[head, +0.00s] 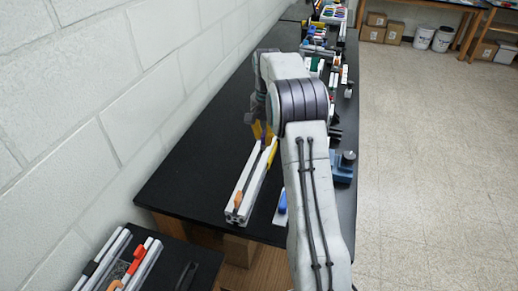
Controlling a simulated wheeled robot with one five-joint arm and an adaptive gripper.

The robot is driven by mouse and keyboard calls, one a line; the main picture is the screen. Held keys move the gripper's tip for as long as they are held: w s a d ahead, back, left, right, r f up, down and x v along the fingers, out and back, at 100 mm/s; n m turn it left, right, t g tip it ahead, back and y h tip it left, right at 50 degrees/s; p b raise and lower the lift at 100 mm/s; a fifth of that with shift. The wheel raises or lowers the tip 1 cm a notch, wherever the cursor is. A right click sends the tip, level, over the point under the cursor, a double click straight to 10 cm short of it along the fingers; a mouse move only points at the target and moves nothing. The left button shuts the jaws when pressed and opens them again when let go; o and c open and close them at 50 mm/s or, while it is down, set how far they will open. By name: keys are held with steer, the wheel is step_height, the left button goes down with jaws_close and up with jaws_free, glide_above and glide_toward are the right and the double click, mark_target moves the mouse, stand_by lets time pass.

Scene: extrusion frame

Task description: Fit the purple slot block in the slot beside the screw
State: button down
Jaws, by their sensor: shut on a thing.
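A pale aluminium extrusion (248,187) lies lengthwise on the black table in the head view, with long slots along its top. An orange piece (238,198) sits near its front end and a yellow piece (272,154) at its right side. My gripper (263,133) points down over the far part of the extrusion, from the arm's end. It is shut on the small purple slot block (268,131), mostly hidden by the yellowish fingers. I cannot tell whether the block touches the slot. I cannot make out the screw.
A white brick wall (110,90) runs along the table's left side. A blue piece (283,201) and a blue fixture (342,167) lie right of the extrusion, partly behind my arm. A lower bench (193,262) with more extrusions stands front left. Black table (195,165) left of the extrusion is clear.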

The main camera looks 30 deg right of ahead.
steer(key=shift+w+d+r+p, duration=0.15)
steer(key=shift+w+d+r, duration=0.2)
steer(key=shift+d, duration=0.2)
steer(key=shift+w+d+r+p, duration=0.2)
steer(key=shift+d+r, duration=0.2)
steer(key=shift+d, duration=0.15)
steer(key=shift+w+d+r+p, duration=0.1)
steer(key=shift+w+d+r, duration=0.25)
steer(key=shift+d, duration=0.2)
